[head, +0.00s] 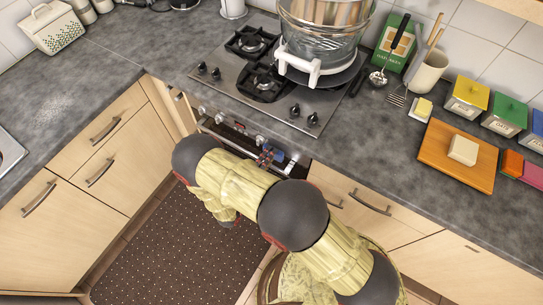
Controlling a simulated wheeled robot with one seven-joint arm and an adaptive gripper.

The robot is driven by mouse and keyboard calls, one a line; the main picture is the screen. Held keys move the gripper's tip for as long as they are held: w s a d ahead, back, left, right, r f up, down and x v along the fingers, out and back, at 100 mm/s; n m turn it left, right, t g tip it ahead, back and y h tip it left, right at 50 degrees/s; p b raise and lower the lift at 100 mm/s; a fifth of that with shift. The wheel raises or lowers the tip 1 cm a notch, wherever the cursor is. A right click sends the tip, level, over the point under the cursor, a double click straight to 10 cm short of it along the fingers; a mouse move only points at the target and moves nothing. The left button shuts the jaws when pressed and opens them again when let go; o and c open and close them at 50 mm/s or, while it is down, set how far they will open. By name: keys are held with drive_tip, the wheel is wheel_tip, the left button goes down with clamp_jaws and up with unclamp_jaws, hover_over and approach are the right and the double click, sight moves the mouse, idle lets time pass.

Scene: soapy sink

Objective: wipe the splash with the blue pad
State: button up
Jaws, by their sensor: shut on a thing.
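My gripper (266,156) shows only as a small shape past my arm, in front of the stove's front edge. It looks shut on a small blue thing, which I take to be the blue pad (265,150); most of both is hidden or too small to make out. No other blue pad shows on the counter. A faint pale speckled patch, possibly the splash (60,112), lies on the grey counter at the left, well apart from my gripper.
A stove (268,75) carries a large pot (325,40). At right are a utensil crock (428,75), an orange board (436,157) with a cream block (463,150), and colour-lidded boxes (467,97). A patterned basket (52,28) stands back left. The left counter is mostly clear.

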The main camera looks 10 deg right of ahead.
drive_tip(key=shift+v, duration=2.5)
drive_tip(key=shift+s, duration=0.1)
drive_tip(key=v, duration=0.3)
drive_tip(key=shift+d, duration=0.1)
